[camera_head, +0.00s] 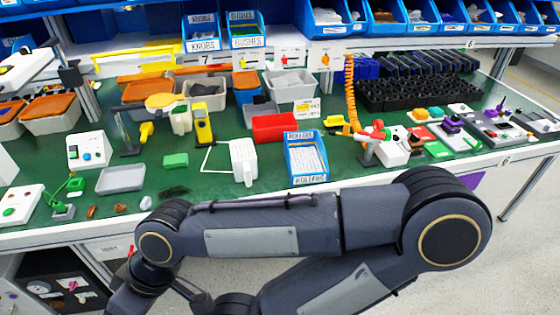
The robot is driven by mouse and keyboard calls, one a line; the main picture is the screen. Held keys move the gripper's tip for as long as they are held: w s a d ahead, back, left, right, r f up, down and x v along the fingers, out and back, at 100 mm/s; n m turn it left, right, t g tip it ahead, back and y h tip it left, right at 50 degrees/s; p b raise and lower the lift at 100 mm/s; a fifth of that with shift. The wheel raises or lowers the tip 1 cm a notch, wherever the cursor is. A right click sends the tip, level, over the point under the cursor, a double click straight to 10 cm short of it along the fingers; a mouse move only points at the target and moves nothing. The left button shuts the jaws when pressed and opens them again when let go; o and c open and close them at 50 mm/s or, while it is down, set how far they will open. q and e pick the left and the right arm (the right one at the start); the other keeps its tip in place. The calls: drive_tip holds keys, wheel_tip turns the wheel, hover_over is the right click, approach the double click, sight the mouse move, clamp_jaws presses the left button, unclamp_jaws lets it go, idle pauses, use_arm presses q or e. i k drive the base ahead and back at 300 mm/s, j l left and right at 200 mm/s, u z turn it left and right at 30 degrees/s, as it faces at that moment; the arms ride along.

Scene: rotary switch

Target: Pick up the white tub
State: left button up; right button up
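A pale white open tub (293,90) stands towards the back middle of the green bench. A white upright block-like object (243,161) stands nearer the front edge, beside a thin white frame. I cannot tell which of these is the white tub named. A dark grey arm of mine crosses the lower part of the head view, in front of the bench. Neither of my grippers shows clearly; the wrist part at the lower left runs out of the frame.
A blue bin labelled rollers (306,160), a red box (275,127) and a grey tray (121,180) are on the bench. Black crates (405,95) fill the back right. Shelves with blue bins hang behind. Green surface is bare around the green block (175,160).

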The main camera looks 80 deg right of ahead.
sight(244, 158)
drive_tip(key=z, duration=2.55)
drive_tip(key=i+z, duration=0.35)
drive_tip(key=i, duration=0.8)
